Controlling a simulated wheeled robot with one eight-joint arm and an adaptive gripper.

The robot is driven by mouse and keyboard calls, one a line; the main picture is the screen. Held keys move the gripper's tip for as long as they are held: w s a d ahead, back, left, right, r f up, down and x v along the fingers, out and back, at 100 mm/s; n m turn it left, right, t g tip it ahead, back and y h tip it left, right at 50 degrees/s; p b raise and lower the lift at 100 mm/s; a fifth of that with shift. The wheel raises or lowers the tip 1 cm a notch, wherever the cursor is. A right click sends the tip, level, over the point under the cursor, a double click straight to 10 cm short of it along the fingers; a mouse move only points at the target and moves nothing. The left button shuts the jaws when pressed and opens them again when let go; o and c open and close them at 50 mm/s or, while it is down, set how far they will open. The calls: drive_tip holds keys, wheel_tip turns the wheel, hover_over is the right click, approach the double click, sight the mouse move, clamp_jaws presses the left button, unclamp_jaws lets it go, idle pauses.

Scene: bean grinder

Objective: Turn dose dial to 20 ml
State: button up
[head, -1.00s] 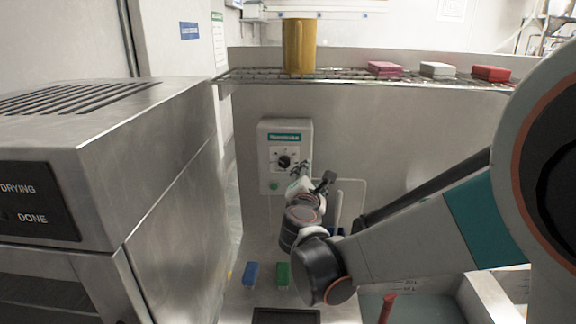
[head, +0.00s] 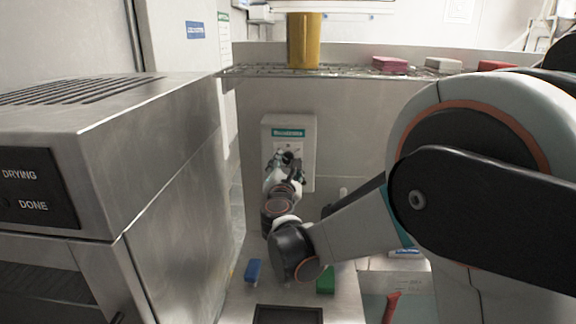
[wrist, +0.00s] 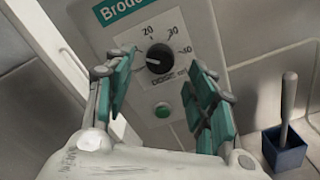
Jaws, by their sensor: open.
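The wall dispenser (head: 306,130) is a pale box with a green label. The wrist view shows its black round dose dial (wrist: 159,58), with the numbers 20, 30 and 40 around it. A small white mark shows on the left part of the dial, seemingly pointing left; its exact setting is hard to tell. A green button (wrist: 163,107) sits below. My gripper (wrist: 161,68) is open, its green-padded fingers on either side of the dial in the picture, with no clear contact. In the head view my gripper (head: 286,160) covers most of the dial.
A blue holder (wrist: 283,150) with a grey handle stands at right. A steel machine (head: 160,150) is on the left. Blue (head: 253,270) and green (head: 325,283) blocks lie below.

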sight(288, 160)
drive_tip(key=shift+w, duration=1.75)
drive_tip(key=c, duration=1.1)
